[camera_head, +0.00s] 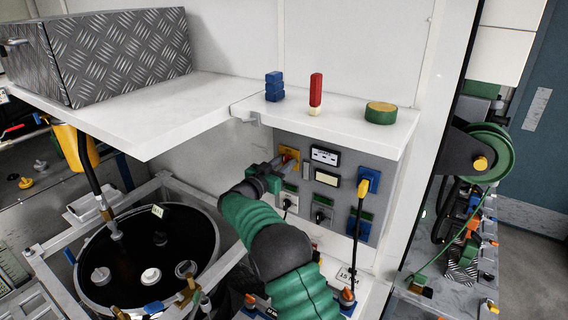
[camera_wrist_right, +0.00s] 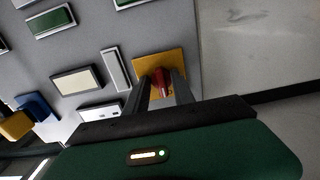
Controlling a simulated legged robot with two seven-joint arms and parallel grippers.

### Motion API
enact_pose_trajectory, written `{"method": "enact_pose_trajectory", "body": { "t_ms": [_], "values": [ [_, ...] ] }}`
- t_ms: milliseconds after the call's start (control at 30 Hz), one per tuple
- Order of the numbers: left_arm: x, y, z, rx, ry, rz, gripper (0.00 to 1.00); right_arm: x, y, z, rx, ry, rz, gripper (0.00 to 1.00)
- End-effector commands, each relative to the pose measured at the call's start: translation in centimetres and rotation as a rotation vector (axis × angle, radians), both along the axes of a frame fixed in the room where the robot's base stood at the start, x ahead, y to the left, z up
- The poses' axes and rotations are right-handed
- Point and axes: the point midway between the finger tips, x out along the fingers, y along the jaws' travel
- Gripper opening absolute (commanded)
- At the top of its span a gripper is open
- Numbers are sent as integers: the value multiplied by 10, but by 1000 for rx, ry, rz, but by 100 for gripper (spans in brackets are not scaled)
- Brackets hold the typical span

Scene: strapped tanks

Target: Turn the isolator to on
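The isolator is a red knob on a yellow square plate (camera_head: 289,158), at the upper left of the grey panel; it also shows in the right wrist view (camera_wrist_right: 162,82). My right gripper (camera_head: 281,162) is at the isolator, with its arm coming up from below. In the right wrist view the two fingers (camera_wrist_right: 162,92) stand apart on either side of the red knob, with a small gap visible. The gripper partly hides the knob and plate in the head view. My left gripper is not in view.
The grey panel (camera_head: 333,212) also holds displays, sockets and a blue switch with a yellow plug (camera_head: 364,188). A white shelf (camera_head: 350,128) juts out above it with blue blocks, a red-handled item and a green roll. A black tank (camera_head: 150,262) in a metal frame stands left.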

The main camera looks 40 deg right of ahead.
Motion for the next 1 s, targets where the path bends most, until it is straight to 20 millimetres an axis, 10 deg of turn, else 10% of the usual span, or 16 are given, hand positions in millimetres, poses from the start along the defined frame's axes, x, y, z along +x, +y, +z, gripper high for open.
{"method": "enact_pose_trajectory", "body": {
  "t_ms": [200,1000],
  "values": [
    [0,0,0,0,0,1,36,-1,2,0,-1,2,0,0],
    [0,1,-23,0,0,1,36,-1,4,-2,51,-179,4,0]
  ]
}}
